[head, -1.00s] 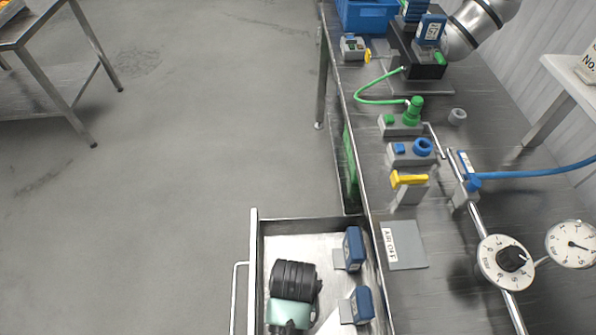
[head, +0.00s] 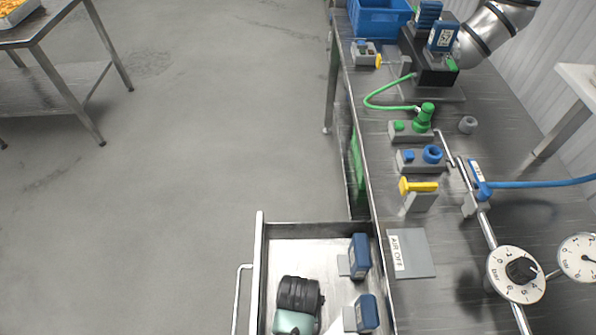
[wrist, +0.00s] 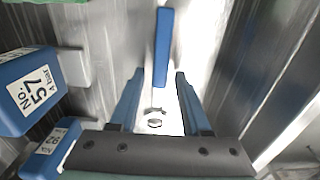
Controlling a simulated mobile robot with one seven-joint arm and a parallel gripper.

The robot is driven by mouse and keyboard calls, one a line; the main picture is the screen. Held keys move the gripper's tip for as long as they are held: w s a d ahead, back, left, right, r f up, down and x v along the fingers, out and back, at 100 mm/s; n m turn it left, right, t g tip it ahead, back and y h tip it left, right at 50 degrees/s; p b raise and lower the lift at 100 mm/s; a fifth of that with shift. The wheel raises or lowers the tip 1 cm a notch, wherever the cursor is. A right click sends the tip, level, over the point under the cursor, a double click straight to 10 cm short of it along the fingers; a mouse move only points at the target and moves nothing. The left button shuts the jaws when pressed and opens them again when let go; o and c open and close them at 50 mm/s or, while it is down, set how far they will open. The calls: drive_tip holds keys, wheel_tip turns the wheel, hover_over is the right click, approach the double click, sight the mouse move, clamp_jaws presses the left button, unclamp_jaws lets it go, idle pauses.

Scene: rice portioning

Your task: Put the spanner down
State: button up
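In the wrist view a spanner with a long blue handle (wrist: 163,48) points away from me over the pale drawer floor. A small round metal part shows nearer, between the fingers; I cannot tell if it belongs to the spanner. My gripper (wrist: 158,74) has its two blue fingers apart, one on each side of the handle's near end, with gaps on both sides. Whether the spanner touches the floor is unclear. In the head view my black and teal wrist is over the open drawer (head: 257,270); the fingertips and spanner are hidden there.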

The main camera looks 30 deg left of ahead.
drive_tip(key=shift+r, duration=0.1)
